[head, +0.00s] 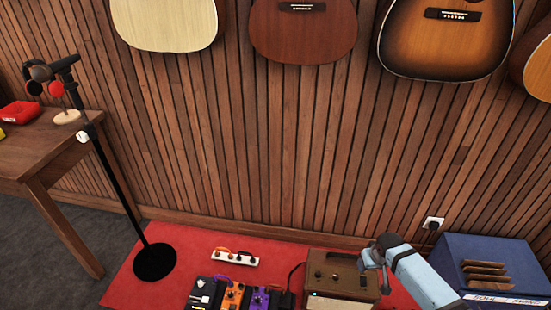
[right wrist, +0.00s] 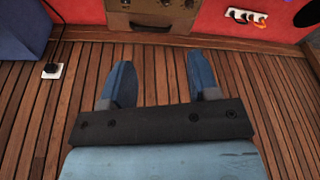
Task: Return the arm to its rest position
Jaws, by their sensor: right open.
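My right arm (head: 420,280) reaches in from the lower right of the head view. Its gripper (head: 372,262) is in front of the right edge of a brown amplifier box (head: 330,265). In the right wrist view my right gripper (right wrist: 161,72) shows two blue fingers spread wide apart with nothing between them. Slatted wood lies behind the fingers, and the amplifier box (right wrist: 150,12) is beyond them at the top. My left gripper is not in view.
A blue box (head: 495,262) stands right of my arm. Pedals (head: 235,295) and a white power strip (head: 235,258) lie on the red mat (head: 120,290). A microphone stand (head: 115,180) and wooden table (head: 50,150) are left. Guitars (head: 445,35) hang on the slatted wall.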

